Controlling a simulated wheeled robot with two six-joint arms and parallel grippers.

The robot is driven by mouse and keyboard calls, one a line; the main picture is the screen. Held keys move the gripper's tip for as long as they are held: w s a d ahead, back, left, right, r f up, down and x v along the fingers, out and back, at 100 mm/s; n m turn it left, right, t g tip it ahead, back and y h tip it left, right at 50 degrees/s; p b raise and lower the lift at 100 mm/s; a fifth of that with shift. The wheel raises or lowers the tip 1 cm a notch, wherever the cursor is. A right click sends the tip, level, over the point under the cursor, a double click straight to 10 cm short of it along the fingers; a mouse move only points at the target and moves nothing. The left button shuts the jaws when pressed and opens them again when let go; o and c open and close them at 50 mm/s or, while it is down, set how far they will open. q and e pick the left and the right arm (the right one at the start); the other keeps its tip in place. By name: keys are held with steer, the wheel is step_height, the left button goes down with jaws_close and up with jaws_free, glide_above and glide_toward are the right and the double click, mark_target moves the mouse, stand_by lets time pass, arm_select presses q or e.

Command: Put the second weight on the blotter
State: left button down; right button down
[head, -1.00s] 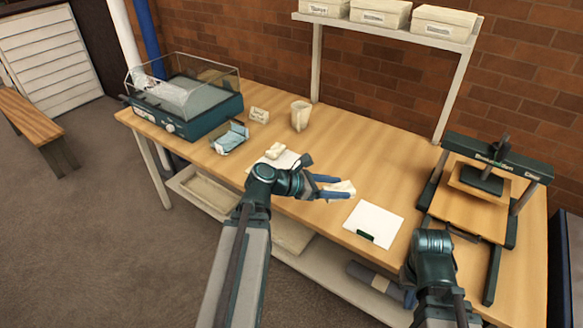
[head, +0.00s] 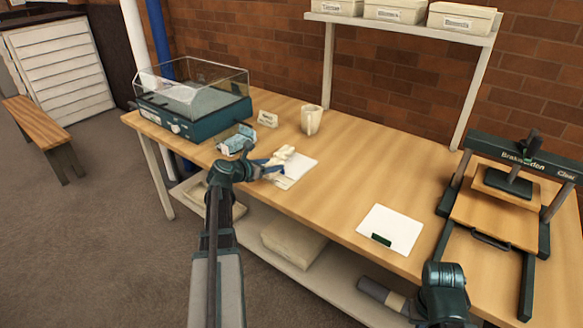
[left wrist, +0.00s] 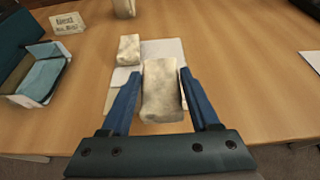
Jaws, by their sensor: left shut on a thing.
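The blotter, a pale sheet (head: 303,165), lies near the front of the bench; it also shows in the left wrist view (left wrist: 172,49). One pale, mottled block-shaped weight (left wrist: 129,49) rests at the blotter's left side. My left gripper (left wrist: 158,88) is shut on the second weight (left wrist: 162,92), a similar block, with a blue finger at each side. In the head view this gripper (head: 272,166) is over the near left part of the blotter. Whether the held weight touches the blotter I cannot tell. My right gripper is out of view; only its arm shows at the lower right.
A blue-lined tray (left wrist: 42,73) stands left of the blotter, with a small sign (head: 268,119) and a mug (head: 311,119) behind. A white sheet with a green tab (head: 391,229) and a press (head: 510,190) are to the right. Bench between is clear.

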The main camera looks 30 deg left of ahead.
arm_select(q)
steer(key=b, duration=0.1)
glide_above(301, 165)
steer(key=shift+d+f, duration=0.1)
steer(key=shift+f, duration=0.65)
step_height(301, 165, down, 4)
steer(key=b, duration=0.4)
steer(key=shift+r, duration=0.2)
steer(key=shift+f, duration=0.1)
steer(key=shift+c, duration=0.6)
jaws_free()
